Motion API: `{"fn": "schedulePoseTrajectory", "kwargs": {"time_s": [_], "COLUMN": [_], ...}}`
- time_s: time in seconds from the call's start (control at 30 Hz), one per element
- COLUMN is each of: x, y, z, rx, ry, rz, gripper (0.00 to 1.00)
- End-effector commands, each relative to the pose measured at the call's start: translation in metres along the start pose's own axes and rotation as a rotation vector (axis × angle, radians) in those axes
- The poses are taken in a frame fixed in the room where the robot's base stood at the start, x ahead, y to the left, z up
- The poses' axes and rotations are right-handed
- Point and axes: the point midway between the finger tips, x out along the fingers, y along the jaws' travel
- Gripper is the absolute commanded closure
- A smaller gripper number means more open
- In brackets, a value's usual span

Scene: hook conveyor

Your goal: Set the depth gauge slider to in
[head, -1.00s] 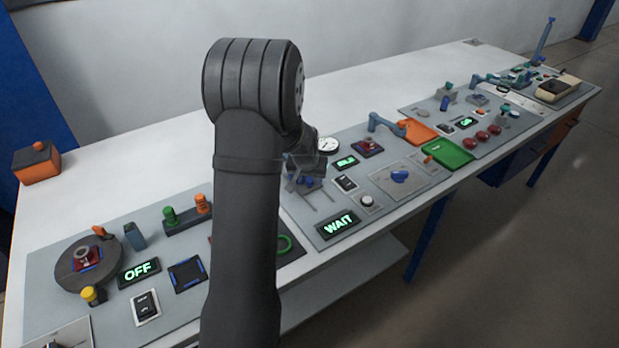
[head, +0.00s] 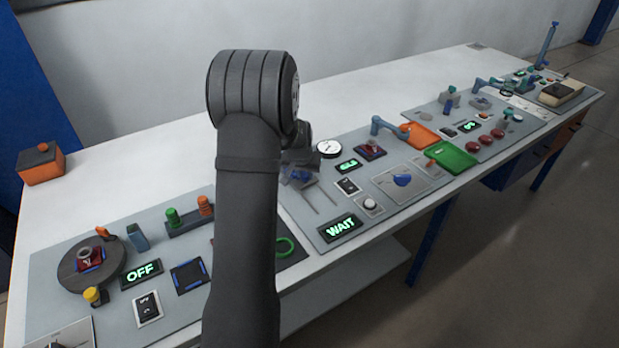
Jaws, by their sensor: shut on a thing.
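The depth gauge slider (head: 301,176) is a small blue block on two thin parallel rails on the grey panel, left of centre in the head view. It sits towards the far end of the visible rails. My gripper (head: 301,165) is down at the slider and shut on it. My arm and wrist hide part of the gripper and the left side of the slider. A round white dial (head: 329,148) stands just behind and to the right. A small green-lit display (head: 348,166) is right of the slider; its reading is too small to tell.
A WAIT display (head: 340,227), a rocker switch (head: 347,187) and a white button (head: 370,204) lie in front and to the right. A green ring (head: 286,247) lies partly behind my arm.

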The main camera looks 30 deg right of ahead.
Motion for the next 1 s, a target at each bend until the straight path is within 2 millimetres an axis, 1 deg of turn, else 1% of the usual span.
{"fn": "schedulePoseTrajectory", "kwargs": {"time_s": [0.03, 0.23, 0.27, 0.3, 0.37, 0.63, 0.73, 0.87, 1.0], "x": [0.000, 0.000, 0.000, 0.000, 0.000, 0.000, -0.004, -0.019, -0.046], "y": [-0.003, -0.004, -0.004, -0.004, -0.004, -0.003, -0.003, -0.003, -0.003], "z": [-0.002, -0.003, -0.004, -0.004, -0.004, -0.002, -0.003, -0.003, -0.003], "rx": [-0.001, -0.001, -0.001, -0.001, 0.000, 0.000, 0.000, 0.000, 0.000], "ry": [0.005, 0.009, 0.009, 0.009, 0.009, 0.006, 0.006, 0.009, 0.010], "rz": [-0.003, -0.004, -0.005, -0.005, -0.004, -0.003, -0.003, -0.003, -0.003], "gripper": [1.00, 1.00, 0.74, 0.66, 0.54, 0.54, 0.54, 0.54, 0.54]}}
